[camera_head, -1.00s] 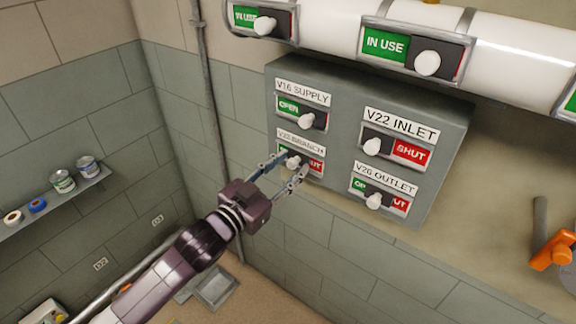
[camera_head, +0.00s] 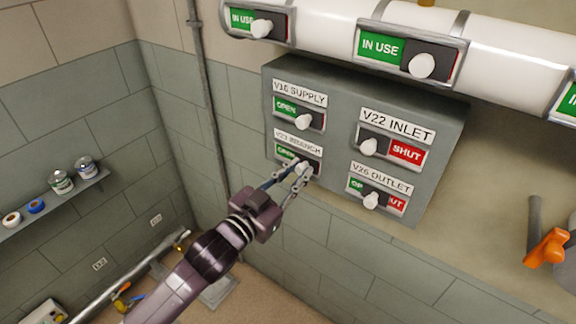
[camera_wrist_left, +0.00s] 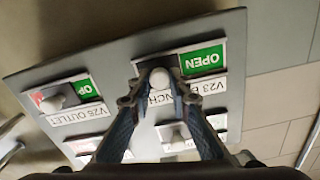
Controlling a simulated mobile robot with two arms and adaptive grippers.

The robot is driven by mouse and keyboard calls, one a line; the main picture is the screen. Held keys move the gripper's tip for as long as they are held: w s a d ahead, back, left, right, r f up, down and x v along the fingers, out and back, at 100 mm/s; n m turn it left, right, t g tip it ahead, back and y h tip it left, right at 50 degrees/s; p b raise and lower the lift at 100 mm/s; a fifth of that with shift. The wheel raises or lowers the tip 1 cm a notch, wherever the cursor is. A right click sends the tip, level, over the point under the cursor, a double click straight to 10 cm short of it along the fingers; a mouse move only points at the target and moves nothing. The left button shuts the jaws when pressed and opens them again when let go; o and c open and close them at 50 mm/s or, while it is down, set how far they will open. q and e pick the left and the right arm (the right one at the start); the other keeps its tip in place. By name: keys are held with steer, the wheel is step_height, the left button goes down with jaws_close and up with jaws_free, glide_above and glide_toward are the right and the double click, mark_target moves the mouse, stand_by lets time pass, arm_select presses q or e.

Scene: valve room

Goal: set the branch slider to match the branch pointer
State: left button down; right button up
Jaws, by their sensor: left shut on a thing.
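The branch slider, labelled V23 BRANCH (camera_head: 298,143), is at the lower left of the grey panel (camera_head: 337,120). Its white knob stands at the right end of its slot, and green OPEN shows to the left of it. No red shows there. My left gripper (camera_head: 301,171) is shut on the knob, its fingers on either side. In the left wrist view, the knob (camera_wrist_left: 160,78) sits between the fingertips beside the green OPEN plate (camera_wrist_left: 203,60). I cannot make out a branch pointer in these views. My right gripper is not in view.
V16 SUPPLY (camera_head: 299,93) is above, showing OPEN. V22 INLET (camera_head: 397,127) shows SHUT. V26 OUTLET (camera_head: 381,178) has its knob mid-slot, with green and red both showing. A white pipe (camera_head: 510,55) with IN USE sliders runs above. A shelf (camera_head: 85,198) holds cans.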

arm_select(q)
steer(key=c, duration=2.2)
jaws_free()
steer(key=shift+s+d+f, duration=0.1)
steer(key=shift+c, duration=0.2)
steer(key=o, duration=0.5)
steer(key=shift+d, duration=0.15)
steer(key=shift+s+a, duration=0.4)
steer(key=shift+a, duration=0.05)
steer(key=v, duration=1.1)
steer(key=shift+d, duration=0.1)
